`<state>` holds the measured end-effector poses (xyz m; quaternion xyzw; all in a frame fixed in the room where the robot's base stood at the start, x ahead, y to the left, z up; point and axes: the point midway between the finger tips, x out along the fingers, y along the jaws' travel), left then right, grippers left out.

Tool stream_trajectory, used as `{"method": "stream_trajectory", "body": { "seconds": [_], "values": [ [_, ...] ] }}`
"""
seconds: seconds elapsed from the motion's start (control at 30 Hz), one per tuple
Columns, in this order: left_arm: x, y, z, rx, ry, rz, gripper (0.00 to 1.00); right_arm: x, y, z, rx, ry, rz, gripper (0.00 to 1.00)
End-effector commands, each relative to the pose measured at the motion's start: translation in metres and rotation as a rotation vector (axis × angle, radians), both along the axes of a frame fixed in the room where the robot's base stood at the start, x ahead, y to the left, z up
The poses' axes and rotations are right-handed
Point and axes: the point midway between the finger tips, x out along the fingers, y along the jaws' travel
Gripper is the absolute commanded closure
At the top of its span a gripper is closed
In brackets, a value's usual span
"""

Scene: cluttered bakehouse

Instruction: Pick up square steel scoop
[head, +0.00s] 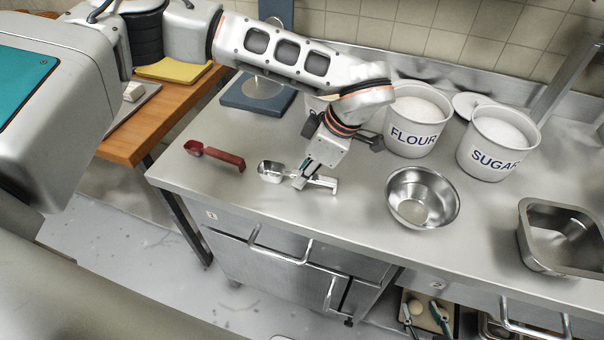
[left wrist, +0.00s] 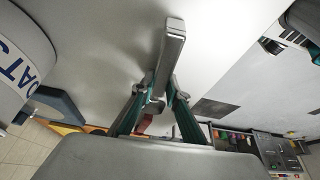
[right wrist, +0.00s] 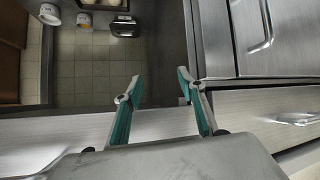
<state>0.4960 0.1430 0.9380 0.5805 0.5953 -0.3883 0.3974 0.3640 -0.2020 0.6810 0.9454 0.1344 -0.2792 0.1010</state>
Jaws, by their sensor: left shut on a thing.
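The square steel scoop (head: 270,170) is at the worktop's front left, its shiny bowl to the left and its flat handle running right. My left gripper (head: 307,174) is shut on the handle, which also shows between the fingers in the left wrist view (left wrist: 172,45). I cannot tell whether the scoop touches the worktop or hangs just above it. My right gripper (head: 424,317) is low in front of the cabinets; in the right wrist view (right wrist: 163,90) its fingers are apart with nothing between them.
A red scoop (head: 217,156) lies left of the steel one. A steel bowl (head: 421,198) stands to the right, with the flour canister (head: 412,142) and sugar canister (head: 494,164) behind. A blue scale (head: 252,102) is at the back left. The worktop's front edge (head: 260,223) is near.

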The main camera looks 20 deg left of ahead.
Motion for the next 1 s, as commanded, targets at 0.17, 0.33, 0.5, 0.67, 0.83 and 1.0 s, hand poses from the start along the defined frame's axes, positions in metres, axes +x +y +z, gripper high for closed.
{"method": "stream_trajectory", "body": {
  "seconds": [0.17, 0.33, 0.5, 0.67, 0.83, 1.0],
  "values": [
    [0.001, 0.0, 0.012, -0.001, -0.003, -0.001, 1.0, 0.0, 0.0, -0.001, 0.0, 0.0, 0.0, 0.6],
    [0.002, 0.0, 0.043, 0.0, -0.007, 0.0, 1.0, 0.0, 0.0, -0.002, 0.0, 0.0, 0.0, 0.6],
    [0.001, 0.0, 0.093, 0.0, -0.009, 0.001, 1.0, 0.0, 0.0, -0.004, 0.0, 0.0, 0.0, 0.6],
    [0.001, 0.0, 0.137, 0.0, -0.007, 0.001, 1.0, 0.0, 0.0, -0.003, 0.0, 0.0, 0.0, 0.6],
    [0.001, 0.0, 0.172, 0.0, -0.005, 0.002, 1.0, 0.0, 0.0, -0.002, 0.0, 0.0, 0.0, 0.6],
    [0.001, 0.0, 0.192, 0.001, -0.004, 0.001, 1.0, 0.0, 0.0, -0.001, 0.0, 0.0, 0.0, 0.6]
  ]
}}
